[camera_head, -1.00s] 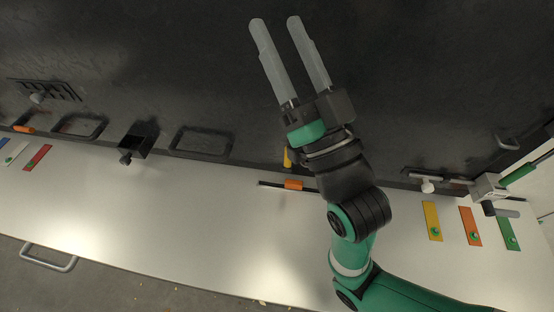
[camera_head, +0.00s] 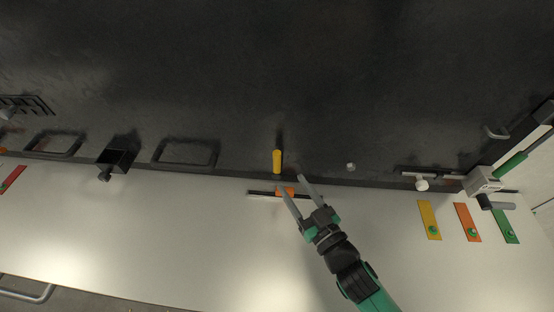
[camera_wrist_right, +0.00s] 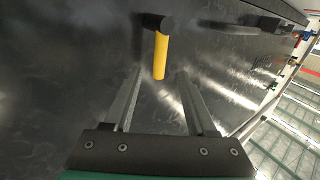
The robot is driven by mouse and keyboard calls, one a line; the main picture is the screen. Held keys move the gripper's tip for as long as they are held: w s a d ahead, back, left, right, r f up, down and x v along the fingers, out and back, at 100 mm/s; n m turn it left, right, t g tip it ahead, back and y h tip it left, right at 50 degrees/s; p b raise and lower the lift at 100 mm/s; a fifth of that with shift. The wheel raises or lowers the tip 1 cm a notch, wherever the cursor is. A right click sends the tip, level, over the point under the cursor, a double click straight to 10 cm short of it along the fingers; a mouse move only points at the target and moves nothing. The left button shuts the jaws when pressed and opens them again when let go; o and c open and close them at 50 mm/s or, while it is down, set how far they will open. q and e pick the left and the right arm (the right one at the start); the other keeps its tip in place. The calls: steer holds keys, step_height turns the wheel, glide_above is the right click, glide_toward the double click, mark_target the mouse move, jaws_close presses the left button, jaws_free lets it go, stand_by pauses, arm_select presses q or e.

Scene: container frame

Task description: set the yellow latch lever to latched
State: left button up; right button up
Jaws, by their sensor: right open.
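The yellow latch lever (camera_head: 277,161) is a short yellow grip on a dark pivot, mounted on the dark panel (camera_head: 330,100) just above the pale ledge. It hangs straight down in the right wrist view (camera_wrist_right: 160,56), below its round black pivot. My right gripper (camera_head: 289,181) is open and empty, its fingertips just below and around the lower end of the lever in the head view. In the right wrist view the two fingers (camera_wrist_right: 158,85) are apart, with the lever beyond and between them; I see no contact. My left gripper is not in view.
An orange-and-black slider (camera_head: 262,193) lies on the pale ledge (camera_head: 180,225), partly behind my right fingers. A black box (camera_head: 116,160) and recessed frames are at left. Yellow, orange and green plates (camera_head: 467,222) and a grey clamp block (camera_head: 482,181) are at right.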

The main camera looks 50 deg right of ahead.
mark_target(279, 164)
steer(key=p+x, duration=0.1)
steer(key=x, duration=0.8)
steer(key=shift+w+d, duration=0.1)
jaws_close()
stand_by(1.0)
